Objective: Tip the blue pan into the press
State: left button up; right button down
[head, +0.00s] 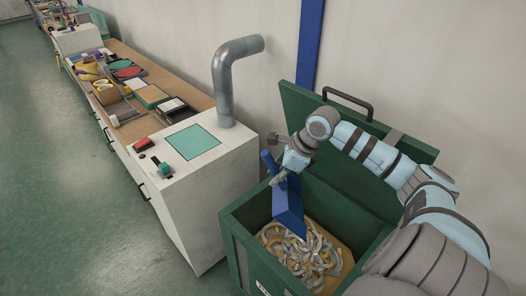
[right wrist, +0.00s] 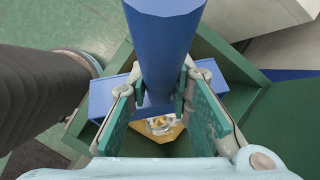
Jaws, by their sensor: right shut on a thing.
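My right gripper (head: 281,176) is shut on the handle of the blue pan (head: 288,212). The pan hangs steeply tilted, its lower edge over the opening of the green press (head: 238,240). The pan's inside is not clearly seen. In the right wrist view the blue handle (right wrist: 165,45) stands between the two fingers, and the pan body (right wrist: 112,97) lies beyond them. The press has its lid (head: 300,106) raised. Curled pale strips (head: 305,258) lie on the tan bottom inside it. My left gripper is not in view.
A white cabinet (head: 215,200) with a grey bent pipe (head: 226,85) stands left of the press. A wooden bench (head: 190,94) with tape rolls and small trays runs along the wall. The green floor at left is clear.

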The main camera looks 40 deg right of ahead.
jog(key=shift+w+a+f, duration=0.15)
jog(key=shift+w+f, duration=0.05)
jog(key=w+a+f+g+h+b, duration=0.4)
jog(key=f+b, duration=0.2)
jog(key=f, duration=0.2)
jog(key=w+a+f+g+h+b, duration=0.3)
jog(key=w+a+f+b, duration=0.15)
jog(key=f+b, duration=0.3)
notch_tip(320, 180, up, 7)
jog(key=p, duration=0.7)
jog(key=shift+n, duration=0.4)
jog(key=shift+a+f, duration=0.15)
jog(key=shift+f, duration=0.05)
